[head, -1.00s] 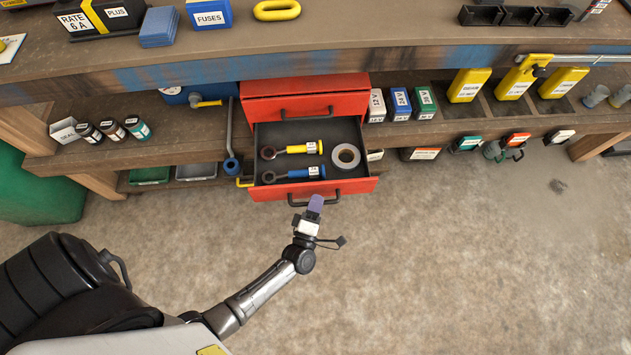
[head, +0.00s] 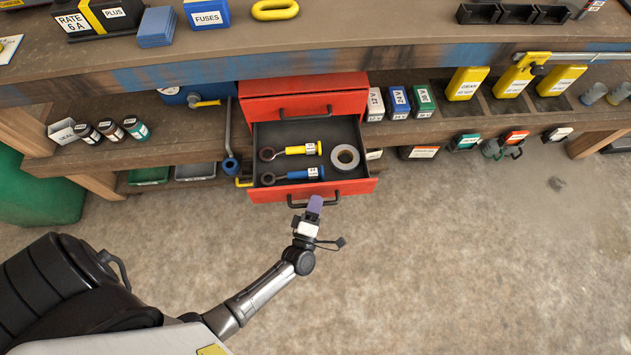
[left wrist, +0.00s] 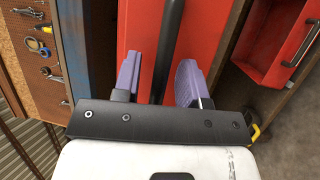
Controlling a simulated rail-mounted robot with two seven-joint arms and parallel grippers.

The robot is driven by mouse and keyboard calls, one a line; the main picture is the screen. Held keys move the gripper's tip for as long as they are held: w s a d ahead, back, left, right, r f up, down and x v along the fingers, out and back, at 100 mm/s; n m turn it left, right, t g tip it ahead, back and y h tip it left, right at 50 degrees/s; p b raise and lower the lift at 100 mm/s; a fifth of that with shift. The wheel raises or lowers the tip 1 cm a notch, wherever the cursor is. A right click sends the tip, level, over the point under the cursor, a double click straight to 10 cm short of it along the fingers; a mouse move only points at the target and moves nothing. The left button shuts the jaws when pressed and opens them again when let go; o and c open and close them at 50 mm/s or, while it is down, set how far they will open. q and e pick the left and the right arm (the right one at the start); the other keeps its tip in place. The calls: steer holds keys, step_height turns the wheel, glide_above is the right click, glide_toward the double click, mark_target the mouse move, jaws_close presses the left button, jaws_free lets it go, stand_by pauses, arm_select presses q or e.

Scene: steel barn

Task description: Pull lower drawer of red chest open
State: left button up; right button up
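The red chest (head: 303,98) stands on the shelf under the bench. Its lower drawer is pulled out, showing a dark inside (head: 338,137) and a red front (head: 357,187) with a black bar handle (head: 331,199). My left gripper (head: 315,205) is at this handle, partly hiding it. The red surface behind fills the middle there. My right gripper is in neither view.
The drawer holds a yellow-handled tool (head: 300,150), a blue-handled tool (head: 290,175) and a grey ring (head: 345,157). A blue-ended pipe (head: 230,165) stands left of the chest. Labelled boxes (head: 399,101) stand right of it. The floor (head: 450,260) in front is clear.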

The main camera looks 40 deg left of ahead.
arm_select(q)
steer(key=shift+s, duration=0.1)
steer(key=p+v, duration=0.2)
steer(key=v, duration=1.1)
steer(key=shift+s+p, duration=0.3)
steer(key=shift+d+f, duration=0.1)
steer(key=shift+d, duration=0.05)
